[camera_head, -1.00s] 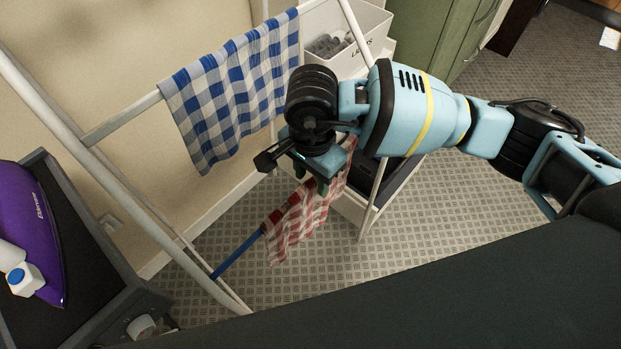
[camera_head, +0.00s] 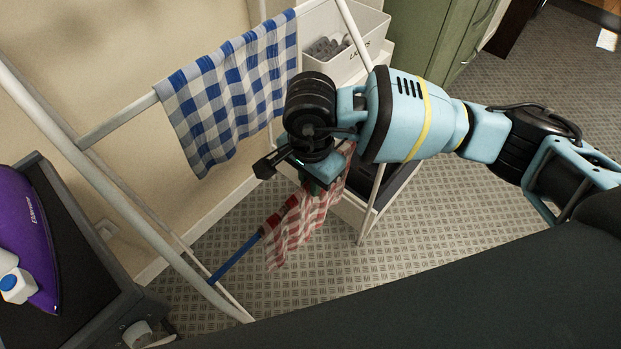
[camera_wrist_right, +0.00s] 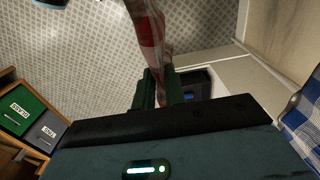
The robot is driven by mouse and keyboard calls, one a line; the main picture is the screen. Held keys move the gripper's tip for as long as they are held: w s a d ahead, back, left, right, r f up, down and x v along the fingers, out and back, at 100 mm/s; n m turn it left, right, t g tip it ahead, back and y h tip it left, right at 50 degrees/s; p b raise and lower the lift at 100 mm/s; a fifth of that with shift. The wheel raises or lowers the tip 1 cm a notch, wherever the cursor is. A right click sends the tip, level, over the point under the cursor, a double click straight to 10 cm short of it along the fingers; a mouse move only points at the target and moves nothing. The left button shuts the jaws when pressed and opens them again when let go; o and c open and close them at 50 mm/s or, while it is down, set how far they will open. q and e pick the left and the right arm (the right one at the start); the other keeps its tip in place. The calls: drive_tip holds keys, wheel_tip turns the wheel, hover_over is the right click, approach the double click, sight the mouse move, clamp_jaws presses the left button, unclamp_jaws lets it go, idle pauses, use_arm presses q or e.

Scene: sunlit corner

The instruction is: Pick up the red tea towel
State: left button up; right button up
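The red-and-white checked tea towel (camera_head: 300,226) hangs low on the drying rack, around the far part of a blue rail. My right gripper (camera_head: 318,184) is above it and covers part of it. In the right wrist view the towel (camera_wrist_right: 150,28) runs between the green fingers of my right gripper (camera_wrist_right: 157,88). These are close together and look shut on its cloth. My left gripper is not in view.
A white drying rack (camera_head: 120,190) carries a blue-and-white checked towel (camera_head: 228,95) on its upper rail. A purple iron (camera_head: 22,235) stands on a dark surface at left. A white labelled bin (camera_head: 350,60) and green cabinet (camera_head: 437,40) are behind.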

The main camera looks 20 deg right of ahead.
clamp_jaws()
